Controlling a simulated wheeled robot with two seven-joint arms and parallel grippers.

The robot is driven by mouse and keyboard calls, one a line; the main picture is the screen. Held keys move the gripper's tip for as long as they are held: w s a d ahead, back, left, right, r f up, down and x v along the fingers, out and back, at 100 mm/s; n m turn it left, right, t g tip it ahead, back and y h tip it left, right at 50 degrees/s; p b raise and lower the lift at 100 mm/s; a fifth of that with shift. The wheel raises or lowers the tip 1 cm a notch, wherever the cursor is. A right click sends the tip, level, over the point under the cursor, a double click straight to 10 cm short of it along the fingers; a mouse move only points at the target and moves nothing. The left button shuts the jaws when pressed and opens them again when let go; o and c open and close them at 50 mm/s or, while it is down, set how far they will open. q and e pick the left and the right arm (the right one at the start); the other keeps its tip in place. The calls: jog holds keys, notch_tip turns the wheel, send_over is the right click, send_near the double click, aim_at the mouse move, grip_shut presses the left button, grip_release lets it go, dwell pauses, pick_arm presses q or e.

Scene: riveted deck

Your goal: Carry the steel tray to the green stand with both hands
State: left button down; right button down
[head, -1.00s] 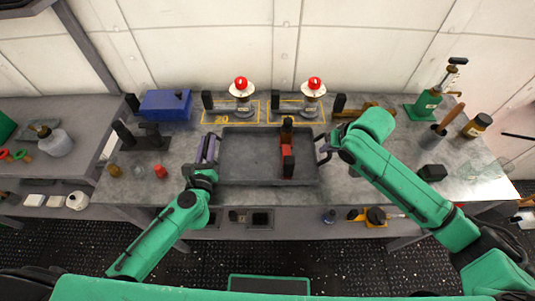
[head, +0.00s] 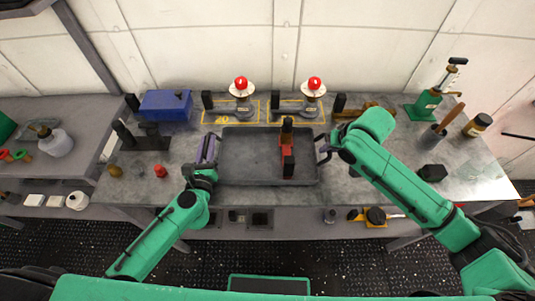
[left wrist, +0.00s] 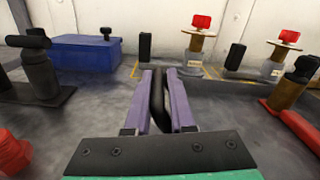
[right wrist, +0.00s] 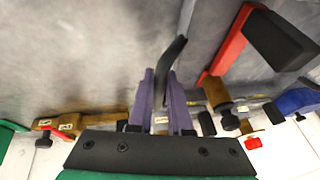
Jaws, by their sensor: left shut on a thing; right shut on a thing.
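The steel tray (head: 235,170) is a dark grey, shallow rectangular tray at the middle of the bench in the head view. I cannot tell whether it rests on the bench or is just above it. My left gripper (head: 207,150) is shut on the tray's left handle; the dark handle (left wrist: 157,100) shows between the purple fingers. My right gripper (head: 326,150) is shut on the right handle (right wrist: 170,60). I cannot make out the green stand for certain in any view.
Two red-topped spools (head: 241,88) (head: 313,88) stand behind the tray. A blue box (head: 166,105) is at the back left. A green-based pump (head: 424,107) and a black block (head: 432,172) are at the right.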

jog(key=shift+w+d+r, duration=0.1)
dwell(0.6)
